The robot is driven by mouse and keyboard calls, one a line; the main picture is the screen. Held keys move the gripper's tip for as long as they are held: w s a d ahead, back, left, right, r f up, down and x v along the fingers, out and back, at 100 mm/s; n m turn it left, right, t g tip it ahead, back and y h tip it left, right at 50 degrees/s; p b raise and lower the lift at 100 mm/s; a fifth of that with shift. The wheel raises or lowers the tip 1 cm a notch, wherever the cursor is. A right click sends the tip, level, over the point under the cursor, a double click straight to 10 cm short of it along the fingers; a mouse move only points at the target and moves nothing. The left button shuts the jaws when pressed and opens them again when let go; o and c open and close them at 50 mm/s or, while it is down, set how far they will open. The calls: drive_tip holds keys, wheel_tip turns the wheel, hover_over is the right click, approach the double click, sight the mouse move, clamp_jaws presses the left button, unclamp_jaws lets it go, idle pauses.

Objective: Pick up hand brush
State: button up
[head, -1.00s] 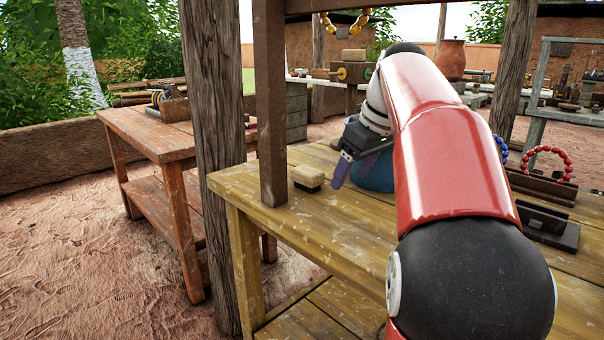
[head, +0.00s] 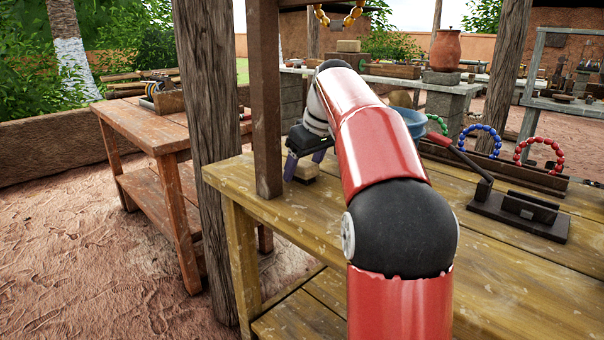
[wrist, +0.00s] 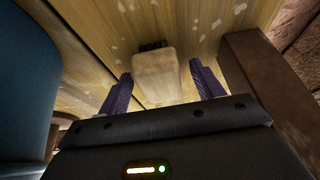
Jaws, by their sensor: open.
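The hand brush (head: 306,173) is a small pale wooden block on the yellowish wooden table, close to the brown post. In the wrist view the brush (wrist: 156,78) shows dark bristles at its far end and lies between the two purple fingers. My gripper (head: 304,162) is open and points down at the brush, one finger on each side. In the wrist view my gripper (wrist: 162,74) has visible gaps on both sides of the brush. I cannot tell how high the fingertips are above the table. My arm hides part of the tabletop.
A brown post (head: 266,100) stands close left of my gripper. A blue vessel (head: 408,124) stands to the right, partly behind my arm. A dark tool with a red handle (head: 458,156) and a stand with bead bracelets (head: 536,178) are farther right. The front tabletop is clear.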

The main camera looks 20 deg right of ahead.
sight(300, 161)
drive_tip(key=shift+w+f, duration=0.1)
drive_tip(key=shift+f, duration=0.15)
drive_tip(key=c, duration=1.1)
drive_tip(key=shift+r, duration=0.1)
drive_tip(key=shift+r, duration=0.45)
wheel_tip(300, 161, up, 3)
drive_tip(key=shift+f+p, duration=0.1)
drive_tip(key=shift+p, duration=0.5)
drive_tip(key=s+d+b, duration=0.1)
drive_tip(key=s+d, duration=0.1)
drive_tip(key=s, duration=0.3)
drive_tip(key=s+d+b, duration=0.1)
drive_tip(key=s+d, duration=0.1)
drive_tip(key=s, duration=0.4)
drive_tip(key=s+d, duration=0.2)
drive_tip(key=s, duration=0.3)
drive_tip(key=shift+s+d+f+b, duration=0.15)
drive_tip(key=shift+s+d+b, duration=0.2)
drive_tip(key=shift+b, duration=0.05)
